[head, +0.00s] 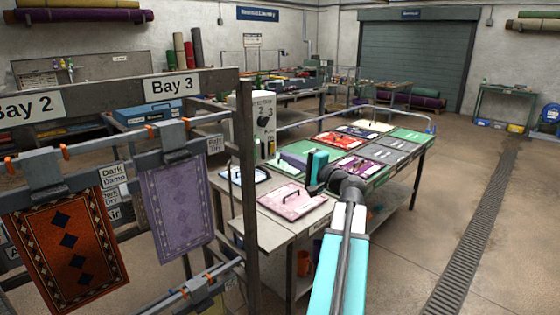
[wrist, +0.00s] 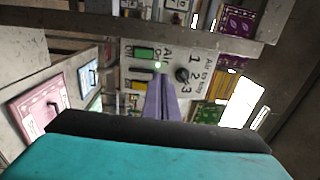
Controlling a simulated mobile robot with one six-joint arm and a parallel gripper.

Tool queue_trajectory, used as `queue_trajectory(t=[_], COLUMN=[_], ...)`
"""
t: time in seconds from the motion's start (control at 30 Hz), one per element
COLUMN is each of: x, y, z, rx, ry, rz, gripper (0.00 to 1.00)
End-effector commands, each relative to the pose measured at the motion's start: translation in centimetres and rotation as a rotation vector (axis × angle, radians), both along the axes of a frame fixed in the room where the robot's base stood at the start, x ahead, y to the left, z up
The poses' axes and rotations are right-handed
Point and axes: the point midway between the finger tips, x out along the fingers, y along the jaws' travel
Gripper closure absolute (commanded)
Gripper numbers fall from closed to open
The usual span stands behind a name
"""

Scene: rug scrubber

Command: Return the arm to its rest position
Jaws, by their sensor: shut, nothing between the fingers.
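My arm (head: 338,270) reaches up from the bottom of the head view and bends over the near part of the work table. Its teal end block stands above the table, and the fingers are hard to make out there. In the wrist view my gripper (wrist: 163,88) shows as two narrow grey-purple fingers lying together, with nothing between them. Behind the fingertips in that view is a panel (wrist: 205,62) with a dial numbered 1, 2 and 3, a green switch (wrist: 145,53) and a small lit green light. I cannot tell how far the fingertips are from the panel.
The table (head: 280,228) holds several coloured trays, with a pink handled one (head: 292,201) nearest. A white control box (head: 264,122) stands at its back left. A dark post (head: 246,190) and racks with an orange-black rug (head: 68,245) and a lilac rug (head: 176,205) stand left. Floor at right is clear.

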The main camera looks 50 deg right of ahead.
Motion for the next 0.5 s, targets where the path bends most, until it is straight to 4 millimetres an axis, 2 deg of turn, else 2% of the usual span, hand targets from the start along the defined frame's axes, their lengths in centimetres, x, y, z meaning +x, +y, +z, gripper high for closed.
queue_trajectory(t=[0.13,0.5], x=[-0.67,-0.65], y=[0.11,0.13], z=[0.09,0.16], rx=[-0.001,-0.001], ry=[0.0,0.0], rz=[0.0,0.001], gripper=[1.0,1.0])
